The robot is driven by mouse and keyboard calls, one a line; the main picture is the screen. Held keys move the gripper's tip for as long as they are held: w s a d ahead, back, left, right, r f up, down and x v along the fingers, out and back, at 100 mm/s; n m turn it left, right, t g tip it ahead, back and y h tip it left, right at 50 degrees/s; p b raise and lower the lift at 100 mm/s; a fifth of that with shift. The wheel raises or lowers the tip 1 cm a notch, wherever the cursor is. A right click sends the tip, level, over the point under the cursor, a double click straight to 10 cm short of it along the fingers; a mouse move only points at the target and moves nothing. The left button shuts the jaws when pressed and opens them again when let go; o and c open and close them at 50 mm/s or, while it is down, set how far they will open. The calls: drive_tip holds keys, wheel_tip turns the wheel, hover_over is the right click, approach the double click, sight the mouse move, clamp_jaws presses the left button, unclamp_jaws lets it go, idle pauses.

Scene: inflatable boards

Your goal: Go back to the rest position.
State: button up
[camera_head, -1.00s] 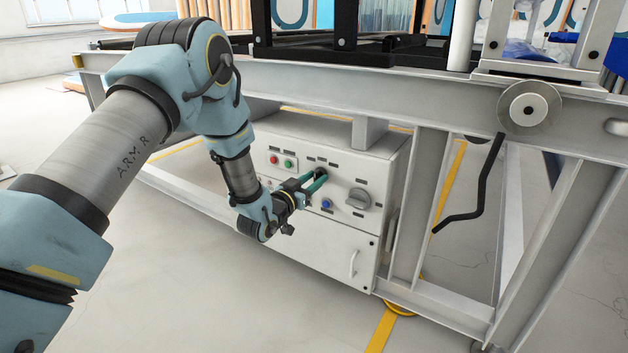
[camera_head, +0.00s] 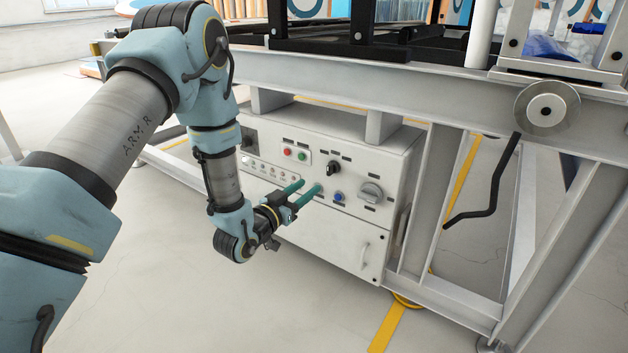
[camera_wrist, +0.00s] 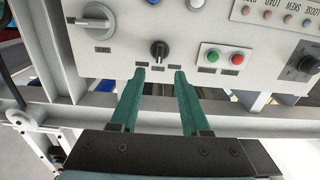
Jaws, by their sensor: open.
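My gripper (camera_head: 305,191) is open and empty, with two green fingers spread in front of the white control box (camera_head: 325,239). In the head view the black switch (camera_head: 333,168) is in full sight, up and to the right of the fingers. Nothing is held. I cannot tell the exact gap between the fingertips and the panel.
The box carries a red button (camera_head: 287,152), a green button (camera_head: 302,155), a blue button (camera_head: 338,197) and a grey knob (camera_head: 371,192). A grey steel frame (camera_head: 400,90) runs above and beside it. A black crank handle (camera_head: 487,190) hangs at the right. Open floor lies in front.

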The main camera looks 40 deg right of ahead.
drive_tip(key=shift+s+a, duration=0.1)
drive_tip(key=shift+a, duration=0.2)
idle(0.4)
drive_tip(key=w+a+r+n+t+y, duration=0.25)
drive_tip(key=w+a+y, duration=0.25)
drive_tip(key=w+a, duration=0.4)
drive_tip(key=w+a+r+n+t+y, duration=0.1)
drive_tip(key=w+a+n+y, duration=0.2)
drive_tip(key=w+a+y, duration=0.5)
drive_tip(key=s+a+r+n+g+y, duration=0.1)
drive_tip(key=s+a+r+n, duration=0.15)
drive_tip(key=a, duration=0.95)
drive_tip(key=s+a+r+n+g+y, duration=0.1)
drive_tip(key=s+a+n+g+y, duration=0.2)
drive_tip(key=a, duration=0.8)
drive_tip(key=s+a+r+n+g, duration=0.2)
drive_tip(key=s+a+n+g, duration=0.1)
drive_tip(key=s+a, duration=0.7)
wheel_tip(320, 180, up, 35)
drive_tip(key=s+d+p, duration=0.1)
drive_tip(key=p, duration=3.3)
drive_tip(key=shift+d+f+p, duration=0.15)
drive_tip(key=shift+d+p, duration=0.05)
drive_tip(key=shift+p, duration=0.15)
